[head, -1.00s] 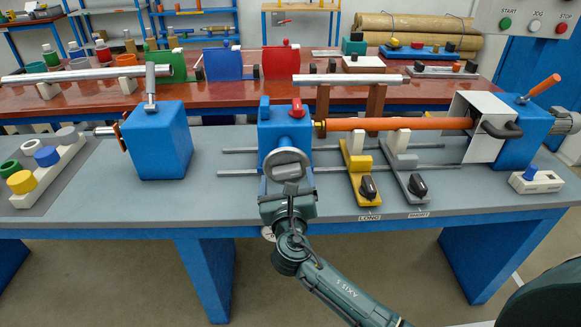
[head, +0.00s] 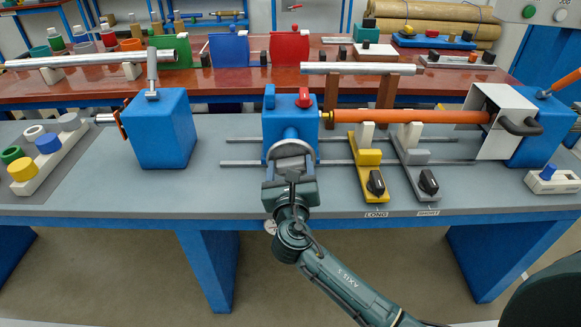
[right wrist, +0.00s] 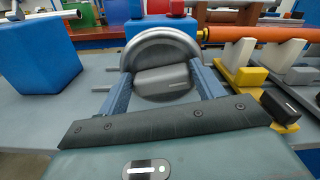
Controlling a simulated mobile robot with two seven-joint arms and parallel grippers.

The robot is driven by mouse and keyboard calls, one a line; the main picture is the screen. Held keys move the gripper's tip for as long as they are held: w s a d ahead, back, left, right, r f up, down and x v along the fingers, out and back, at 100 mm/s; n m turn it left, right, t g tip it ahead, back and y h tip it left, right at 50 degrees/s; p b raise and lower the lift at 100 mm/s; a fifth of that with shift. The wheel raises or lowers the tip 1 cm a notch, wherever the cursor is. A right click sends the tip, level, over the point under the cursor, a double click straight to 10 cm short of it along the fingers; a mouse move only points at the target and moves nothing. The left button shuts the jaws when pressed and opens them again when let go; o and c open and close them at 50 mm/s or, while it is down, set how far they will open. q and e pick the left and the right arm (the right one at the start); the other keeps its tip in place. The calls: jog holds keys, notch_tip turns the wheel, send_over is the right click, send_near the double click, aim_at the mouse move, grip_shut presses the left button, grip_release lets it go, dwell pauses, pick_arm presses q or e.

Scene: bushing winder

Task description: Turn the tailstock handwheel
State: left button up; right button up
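The tailstock is a blue block (head: 283,127) with a red knob (head: 304,98) on top, on two grey rails. Its grey handwheel (head: 291,150) faces the table's front edge. In the right wrist view the handwheel (right wrist: 162,50) fills the upper middle, with a grey cylindrical part (right wrist: 165,84) in front of its lower half. My right gripper (head: 290,168) is at the handwheel, its fingers spread to either side of it. In the right wrist view the gripper (right wrist: 160,75) has its fingers close by the wheel's sides; contact is unclear. My left gripper is out of view.
An orange rod (head: 410,116) runs right from the tailstock to a white guard (head: 495,120). Yellow (head: 369,157) and grey (head: 411,156) supports with black knobs stand right of the gripper. A blue block (head: 158,130) stands left, with bare grey table between.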

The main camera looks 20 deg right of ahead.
jog(key=c, duration=0.5)
jog(key=shift+c, duration=0.2)
jog(key=shift+m, duration=0.3)
jog(key=shift+d+m, duration=0.1)
jog(key=shift+m, duration=0.9)
jog(key=m, duration=0.3)
jog(key=shift+d+m+b, duration=0.2)
jog(key=shift+m+b, duration=0.1)
jog(key=shift+m, duration=0.1)
jog(key=m, duration=0.2)
jog(key=m+b, duration=0.1)
jog(key=m, duration=0.2)
jog(key=shift+s+d+f+b, duration=0.1)
jog(key=shift+d+f+b, duration=0.05)
jog(key=shift+b, duration=0.15)
jog(key=shift+d+m+b, duration=0.1)
jog(key=shift+m+b, duration=0.2)
jog(key=shift+m, duration=0.6)
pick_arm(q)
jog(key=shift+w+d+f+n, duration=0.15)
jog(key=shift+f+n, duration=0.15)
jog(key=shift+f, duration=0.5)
